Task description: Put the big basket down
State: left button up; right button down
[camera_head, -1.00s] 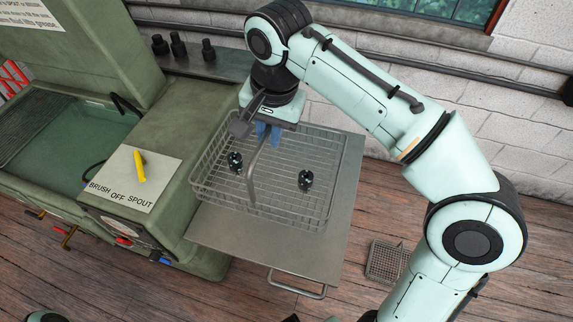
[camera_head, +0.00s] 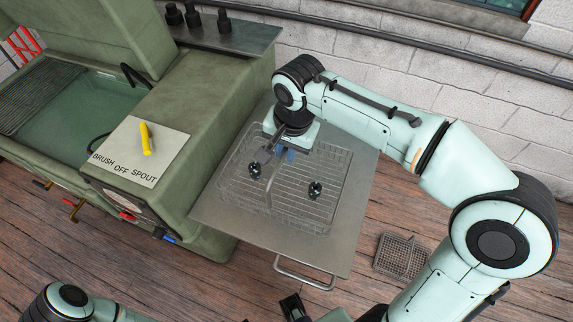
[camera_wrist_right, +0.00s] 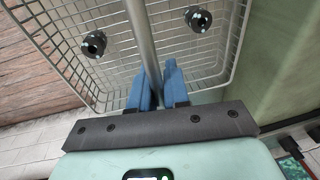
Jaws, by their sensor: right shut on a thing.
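The big wire basket (camera_head: 290,208) is on or just above the metal side shelf (camera_head: 215,212); I cannot tell whether it touches. It looks level and lies within the shelf's edges. My right gripper (camera_head: 285,154) is shut on the basket's upright metal handle; the blue fingers (camera_wrist_right: 158,88) sit on either side of that bar in the right wrist view. Two small black parts lie in the basket, one at left (camera_head: 254,169) and one at right (camera_head: 315,190). My left arm shows at the bottom left; its fingers cannot be made out clearly.
A green washing tank (camera_head: 85,105) stands to the left, with a labelled plate and yellow lever (camera_head: 147,139). A white brick wall (camera_head: 420,85) is behind. A small wire basket (camera_head: 401,257) is on the wooden floor to the right. The shelf has a front handle (camera_head: 303,282).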

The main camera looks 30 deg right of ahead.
send_over(286, 180)
jog(key=shift+f+b, duration=0.4)
jog(key=shift+f, duration=2.15)
jog(key=c, duration=1.1)
grip_release()
jog(key=shift+f, duration=0.15)
jog(key=shift+r, duration=0.2)
notch_tip(286, 180, up, 12)
jog(key=s+p, duration=0.2)
jog(key=shift+d+f, duration=0.15)
jog(key=shift+s, duration=0.1)
